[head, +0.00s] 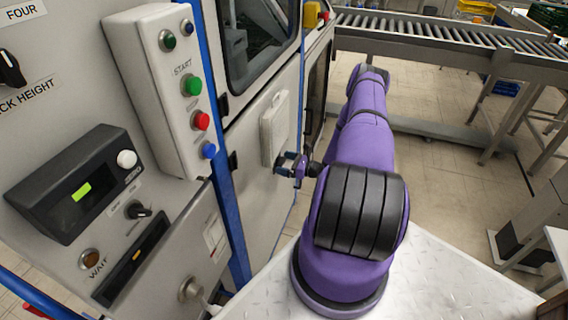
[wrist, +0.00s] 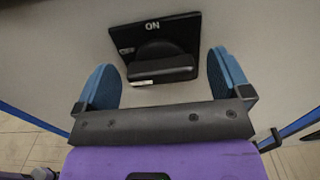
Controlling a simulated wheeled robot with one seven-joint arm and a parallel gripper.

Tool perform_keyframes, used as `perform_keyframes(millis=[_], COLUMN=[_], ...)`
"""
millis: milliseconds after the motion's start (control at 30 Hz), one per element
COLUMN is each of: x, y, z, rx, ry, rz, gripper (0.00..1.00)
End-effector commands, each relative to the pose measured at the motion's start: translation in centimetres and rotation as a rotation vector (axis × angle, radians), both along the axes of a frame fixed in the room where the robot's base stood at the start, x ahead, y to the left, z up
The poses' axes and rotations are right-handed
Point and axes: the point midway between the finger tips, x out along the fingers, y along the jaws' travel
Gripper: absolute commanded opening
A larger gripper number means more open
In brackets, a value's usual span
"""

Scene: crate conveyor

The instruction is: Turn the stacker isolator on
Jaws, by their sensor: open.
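The isolator (wrist: 190,32) shows in the wrist view as a black square plate on a pale panel. ON is printed at its upper edge, and a smaller, unclear label sits at its left. Its dark knob (wrist: 160,70) has a grip bar lying roughly crosswise in the picture, with a white mark below its left part. My gripper (wrist: 162,78) is open, its blue fingers on the left and right of the knob, apart from it. In the head view my gripper (head: 291,166) is close to the machine's side panel; I cannot make out the isolator there.
A pale cover box (head: 273,130) is on the panel just above my gripper. A control box (head: 168,95) with green, red and blue buttons and a blue post (head: 228,180) stand to the left. A roller conveyor (head: 450,45) runs behind.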

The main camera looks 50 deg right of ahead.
Motion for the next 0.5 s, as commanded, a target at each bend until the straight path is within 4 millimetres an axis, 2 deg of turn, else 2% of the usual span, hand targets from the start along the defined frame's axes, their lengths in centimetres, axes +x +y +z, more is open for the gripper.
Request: perform_keyframes(millis=[367,500], x=[0.52,0.52], y=[0.21,0.2], z=[0.01,0.01], rx=[0.0,0.0], ry=[0.0,0.0], rz=[0.0,0.0], gripper=[0.96,0.66])
